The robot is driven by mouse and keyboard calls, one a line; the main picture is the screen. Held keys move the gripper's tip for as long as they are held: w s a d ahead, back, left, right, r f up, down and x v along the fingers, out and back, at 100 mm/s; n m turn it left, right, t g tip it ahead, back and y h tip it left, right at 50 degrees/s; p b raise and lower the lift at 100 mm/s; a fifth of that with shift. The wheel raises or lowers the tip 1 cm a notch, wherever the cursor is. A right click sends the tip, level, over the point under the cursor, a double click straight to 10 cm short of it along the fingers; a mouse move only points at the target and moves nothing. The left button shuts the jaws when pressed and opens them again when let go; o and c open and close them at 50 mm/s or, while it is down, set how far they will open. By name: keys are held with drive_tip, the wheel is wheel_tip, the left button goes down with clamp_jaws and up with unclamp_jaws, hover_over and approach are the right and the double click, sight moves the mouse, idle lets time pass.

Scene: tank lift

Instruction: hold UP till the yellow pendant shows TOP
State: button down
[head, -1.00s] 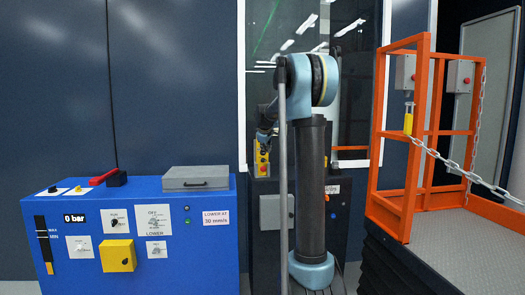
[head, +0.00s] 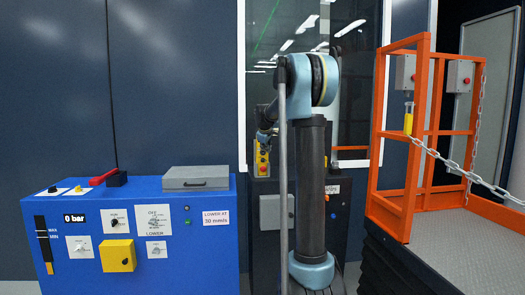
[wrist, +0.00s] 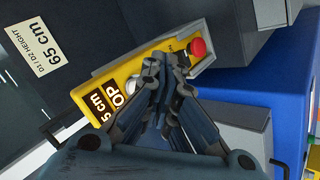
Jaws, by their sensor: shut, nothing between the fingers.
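The yellow pendant (wrist: 118,80) lies at a slant in the wrist view, with a red button at its upper right end and a pale round button partly beside my fingers. Its dark display (wrist: 103,100) reads "5 cm" over "OP"; the start of each line is hidden. My gripper (wrist: 166,72) is shut and empty, its fingertips over the middle of the pendant. I cannot tell whether they touch it. In the head view the pendant (head: 262,160) shows behind my arm.
A blue cabinet (head: 130,205) with gauges and switches stands at left. An orange-railed platform (head: 398,190) with a chain stands at right. A grey box (head: 196,178) sits on the cabinet.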

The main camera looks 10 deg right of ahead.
drive_tip(key=shift+w+r, duration=0.1)
drive_tip(key=shift+w, duration=0.65)
idle(1.0)
drive_tip(key=shift+s, duration=0.15)
idle(1.4)
drive_tip(key=shift+s, duration=0.7)
drive_tip(key=shift+s, duration=0.1)
drive_tip(key=shift+s, duration=2.35)
drive_tip(key=s+f+m+g, duration=0.15)
drive_tip(key=s+f, duration=0.25)
drive_tip(key=s, duration=0.6)
drive_tip(key=s+f+m+g, duration=0.1)
drive_tip(key=s+f+m, duration=0.15)
drive_tip(key=s, duration=0.75)
drive_tip(key=s+f+m+g, duration=0.1)
drive_tip(key=s+f, duration=0.3)
drive_tip(key=s, duration=0.7)
drive_tip(key=s+f+m+g+y, duration=0.1)
drive_tip(key=s+f+m, duration=0.1)
drive_tip(key=s+f, duration=0.6)
drive_tip(key=s+a+f+m+g, duration=0.1)
drive_tip(key=s+f+m+g, duration=0.1)
drive_tip(key=s+f, duration=0.7)
drive_tip(key=s, duration=0.6)
drive_tip(key=shift+s+f+m+y, duration=0.25)
drive_tip(key=shift+m+y, duration=0.15)
